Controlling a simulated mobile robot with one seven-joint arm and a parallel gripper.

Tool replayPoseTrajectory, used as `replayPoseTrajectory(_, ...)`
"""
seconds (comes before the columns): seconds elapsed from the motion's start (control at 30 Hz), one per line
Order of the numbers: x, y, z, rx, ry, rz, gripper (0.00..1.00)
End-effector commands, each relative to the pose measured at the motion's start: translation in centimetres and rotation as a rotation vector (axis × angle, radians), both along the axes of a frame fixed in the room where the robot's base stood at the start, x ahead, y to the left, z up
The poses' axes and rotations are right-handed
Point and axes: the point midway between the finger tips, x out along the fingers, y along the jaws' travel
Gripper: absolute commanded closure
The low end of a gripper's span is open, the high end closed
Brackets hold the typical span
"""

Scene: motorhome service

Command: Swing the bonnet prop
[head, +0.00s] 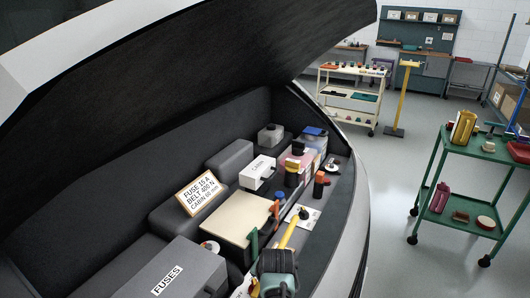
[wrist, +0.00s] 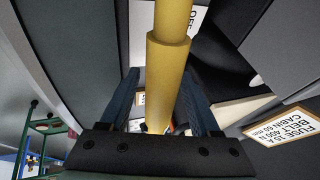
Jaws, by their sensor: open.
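The bonnet (head: 200,60) is raised over the front bay, its dark underside showing. A yellow rod, which looks like the bonnet prop (head: 288,233), lies slanted low in the bay in the head view. In the wrist view a thick yellow rod (wrist: 168,62), with a narrower upper part, runs between the fingers of my gripper (wrist: 160,88). The two dark blue fingers stand apart, one on each side of the rod. I cannot tell whether either touches it.
The bay holds a grey FUSES box (head: 175,280), a beige flat cover (head: 236,219), a fuse label card (head: 199,195), a white box (head: 258,172) and several caps. A green trolley (head: 480,150) and a cream trolley (head: 350,95) stand right on open floor.

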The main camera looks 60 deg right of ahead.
Motion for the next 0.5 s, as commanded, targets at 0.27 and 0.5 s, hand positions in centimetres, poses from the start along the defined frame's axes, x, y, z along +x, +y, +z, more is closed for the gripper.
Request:
replayPoseTrajectory(0.27,-0.3,0.3,0.9,-0.002,0.0,-0.001,0.37)
replayPoseTrajectory(0.5,-1.4,1.4,3.9,-0.004,-0.001,-0.001,0.37)
